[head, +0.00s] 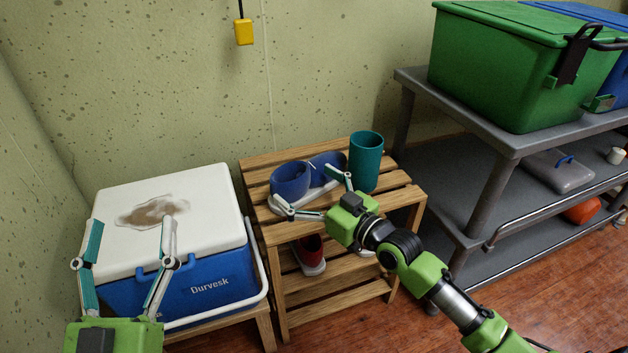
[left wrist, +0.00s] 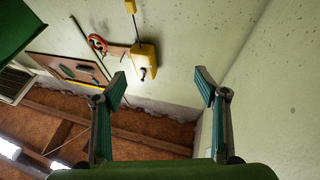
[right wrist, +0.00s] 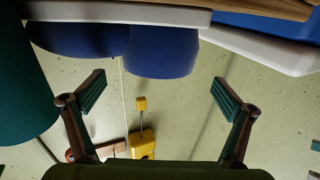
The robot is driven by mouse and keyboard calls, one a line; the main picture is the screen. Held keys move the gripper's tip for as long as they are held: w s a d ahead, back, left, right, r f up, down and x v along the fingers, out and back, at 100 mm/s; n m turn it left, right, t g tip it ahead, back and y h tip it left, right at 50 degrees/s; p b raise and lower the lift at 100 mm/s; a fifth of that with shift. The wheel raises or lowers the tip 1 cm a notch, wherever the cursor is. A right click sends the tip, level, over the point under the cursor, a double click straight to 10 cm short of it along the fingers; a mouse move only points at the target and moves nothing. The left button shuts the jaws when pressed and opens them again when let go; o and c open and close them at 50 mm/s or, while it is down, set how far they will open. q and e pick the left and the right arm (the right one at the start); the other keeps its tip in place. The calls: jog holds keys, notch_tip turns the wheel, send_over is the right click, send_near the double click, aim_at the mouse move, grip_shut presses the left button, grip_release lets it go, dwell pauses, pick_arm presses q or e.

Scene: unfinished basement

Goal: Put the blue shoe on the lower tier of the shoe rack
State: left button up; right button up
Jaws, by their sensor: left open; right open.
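The blue shoe (head: 291,181) sits on the upper tier of the wooden shoe rack (head: 386,185), with its white sole showing. It is also large at the top of the right wrist view (right wrist: 160,50). My right gripper (head: 317,196) is open around or just in front of the shoe; I cannot tell whether it touches. My left gripper (head: 128,238) is open and empty in front of the cooler, away from the rack. On the lower tier (head: 338,294) a red shoe (head: 309,252) stands at the left, and a white edge of something shows behind my right arm.
A teal cup (head: 366,161) stands on the upper tier, right of the blue shoe. A blue-and-white cooler (head: 215,280) is left of the rack. A grey cart (head: 480,190) with a green bin (head: 505,65) stands at the right. The wall is close behind.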

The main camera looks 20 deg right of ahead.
aim_at(300, 179)
jog(key=b+x, duration=0.1)
jog(key=x, duration=0.3)
jog(key=shift+w+d, duration=0.1)
jog(key=shift+d, duration=0.1)
jog(key=shift+r, duration=0.1)
jog(key=c, duration=2)
pick_arm(q)
jog(key=s+r+t+h, duration=0.1)
jog(key=s+r+t, duration=0.2)
jog(key=s+r, duration=0.1)
jog(key=shift+a+r+t, duration=0.2)
jog(key=shift+r+t, duration=0.1)
jog(key=shift+r, duration=0.5)
